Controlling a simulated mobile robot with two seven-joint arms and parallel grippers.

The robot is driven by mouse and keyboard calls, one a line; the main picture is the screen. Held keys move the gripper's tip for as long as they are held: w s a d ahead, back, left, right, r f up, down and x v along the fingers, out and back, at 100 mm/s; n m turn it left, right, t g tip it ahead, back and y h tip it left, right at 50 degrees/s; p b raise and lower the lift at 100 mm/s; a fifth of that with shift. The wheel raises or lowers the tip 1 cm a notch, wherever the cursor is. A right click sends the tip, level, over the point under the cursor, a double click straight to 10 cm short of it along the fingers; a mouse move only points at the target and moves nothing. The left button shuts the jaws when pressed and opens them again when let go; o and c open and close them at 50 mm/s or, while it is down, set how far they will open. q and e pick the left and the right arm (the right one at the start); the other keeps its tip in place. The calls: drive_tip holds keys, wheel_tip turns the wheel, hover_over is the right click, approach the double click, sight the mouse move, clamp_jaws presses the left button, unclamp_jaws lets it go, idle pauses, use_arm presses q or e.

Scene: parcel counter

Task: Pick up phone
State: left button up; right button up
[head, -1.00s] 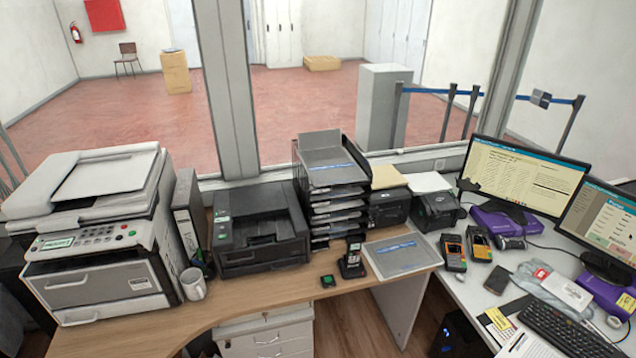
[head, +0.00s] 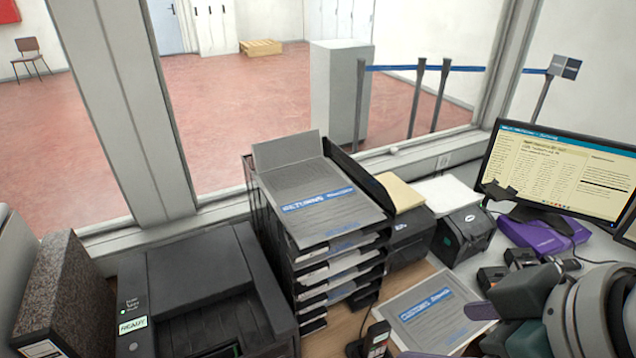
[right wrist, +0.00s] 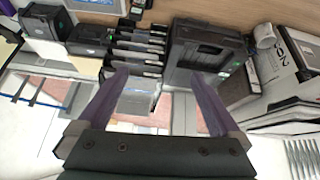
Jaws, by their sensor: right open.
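The phone (head: 376,340), a dark cordless handset with a small light screen, stands upright on the wooden desk at the bottom of the head view, its lower part cut off by the frame edge. In the right wrist view the phone (right wrist: 138,7) shows small at the top edge. My right gripper (head: 452,332) comes in from the lower right of the head view, its purple fingers spread to the right of the phone and apart from it. In the right wrist view the right gripper (right wrist: 158,74) is open with nothing between the fingers. My left gripper is not in view.
A stack of letter trays (head: 325,235) stands behind the phone, with a black printer (head: 205,290) to its left. Small black printers (head: 465,232) and a monitor (head: 560,175) stand farther right.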

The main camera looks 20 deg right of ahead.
drive_tip(key=w+d+f+t+b, duration=0.1)
drive_tip(key=w+f+b, duration=0.2)
drive_tip(key=f+b, duration=0.55)
drive_tip(key=w+d+f+m+t+b, duration=0.1)
drive_tip(key=w+d+f+t+b, duration=0.1)
drive_tip(key=f+b, duration=0.7)
drive_tip(key=w+d+f+t+b, duration=0.1)
drive_tip(key=w+f+b, duration=0.2)
drive_tip(key=f+b, duration=0.55)
drive_tip(key=t+b, duration=0.3)
drive_tip(key=b, duration=0.9)
approach(380, 342)
drive_tip(key=shift+m, duration=0.4)
drive_tip(key=x, duration=0.4)
drive_tip(key=shift+a, duration=0.4)
drive_tip(key=shift+w+d+f, duration=0.15)
drive_tip(key=shift+w+d+f+b, duration=0.1)
drive_tip(key=shift+w+f+b, duration=0.05)
drive_tip(key=shift+w+b, duration=0.25)
drive_tip(key=b+x, duration=0.1)
drive_tip(key=x, duration=0.3)
drive_tip(key=b+x, duration=0.2)
drive_tip(key=x, duration=0.2)
drive_tip(key=shift+w+d+f, duration=0.15)
drive_tip(key=shift+d+f, duration=0.05)
drive_tip(key=shift+f, duration=0.1)
drive_tip(key=shift+w, duration=0.35)
